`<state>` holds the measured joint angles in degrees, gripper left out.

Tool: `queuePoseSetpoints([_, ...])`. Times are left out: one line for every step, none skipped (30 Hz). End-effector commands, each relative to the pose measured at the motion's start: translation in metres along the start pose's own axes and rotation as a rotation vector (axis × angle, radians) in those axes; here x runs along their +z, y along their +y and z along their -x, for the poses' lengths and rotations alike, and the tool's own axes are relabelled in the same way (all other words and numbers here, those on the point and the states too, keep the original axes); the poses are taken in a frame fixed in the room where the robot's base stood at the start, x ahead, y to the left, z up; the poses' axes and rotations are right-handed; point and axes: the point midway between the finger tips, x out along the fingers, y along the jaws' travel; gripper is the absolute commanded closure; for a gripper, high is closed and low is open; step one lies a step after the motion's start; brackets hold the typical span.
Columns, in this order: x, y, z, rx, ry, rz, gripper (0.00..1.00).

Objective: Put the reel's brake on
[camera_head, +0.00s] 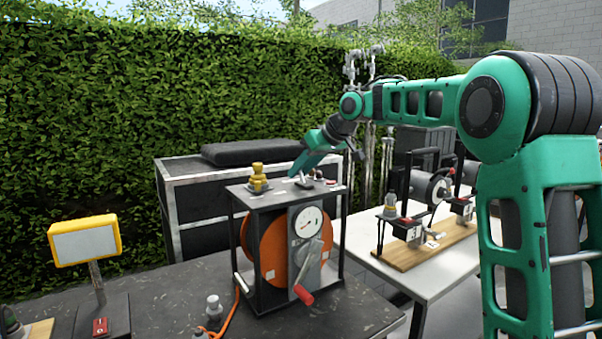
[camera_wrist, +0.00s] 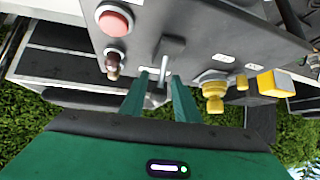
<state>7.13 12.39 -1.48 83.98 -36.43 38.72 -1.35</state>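The reel (camera_head: 268,245) is an orange drum in a black frame, with a grey dial plate and a red-handled crank (camera_head: 303,293) on its front. Its top panel (camera_wrist: 205,25) carries a small grey lever (camera_wrist: 172,48), seen in the wrist view. My gripper (camera_wrist: 160,80) is over this panel, with its green fingers apart and the lever's end in or just beyond the gap. I cannot tell whether they touch it. In the head view my gripper (camera_head: 303,172) points down at the panel and covers part of it. The lever's label is unreadable.
On the panel, a red button (camera_wrist: 115,20) and a dark knob (camera_wrist: 113,62) are left of the lever, and a yellow stacked knob (camera_wrist: 214,92) is right. A bench with a wooden-based device (camera_head: 425,250) is at right.

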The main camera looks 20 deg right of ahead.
Motion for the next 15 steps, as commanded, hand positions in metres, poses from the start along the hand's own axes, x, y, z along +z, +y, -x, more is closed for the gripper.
queuePoseSetpoints([0.0,0.0,0.001,-0.001,0.0,0.0,0.71])
queuePoseSetpoints([0.0,0.0,0.002,-0.001,0.0,0.0,0.71])
queuePoseSetpoints([0.0,0.0,0.005,0.0,0.0,0.0,0.71])
queuePoseSetpoints([0.0,0.0,0.007,0.0,0.0,0.0,0.71])
queuePoseSetpoints([0.0,0.0,0.011,0.0,0.001,0.001,0.71])
queuePoseSetpoints([0.0,0.0,0.016,0.0,0.001,0.002,0.71])
queuePoseSetpoints([0.0,0.0,0.021,0.0,0.0,0.002,0.71])
queuePoseSetpoints([0.0,0.0,0.026,0.001,0.0,0.001,0.71])
queuePoseSetpoints([-0.001,0.001,0.034,0.002,0.001,0.0,0.71])
queuePoseSetpoints([-0.001,0.001,0.04,0.002,0.002,0.001,0.71])
queuePoseSetpoints([-0.001,0.001,0.046,0.002,0.002,0.001,0.71])
queuePoseSetpoints([-0.001,0.001,0.053,0.002,0.001,0.001,0.71])
queuePoseSetpoints([-0.001,0.002,0.059,0.003,0.001,0.0,0.71])
queuePoseSetpoints([-0.001,0.002,0.064,0.002,0.002,0.0,0.71])
queuePoseSetpoints([-0.001,0.002,0.071,0.002,0.002,0.001,0.71])
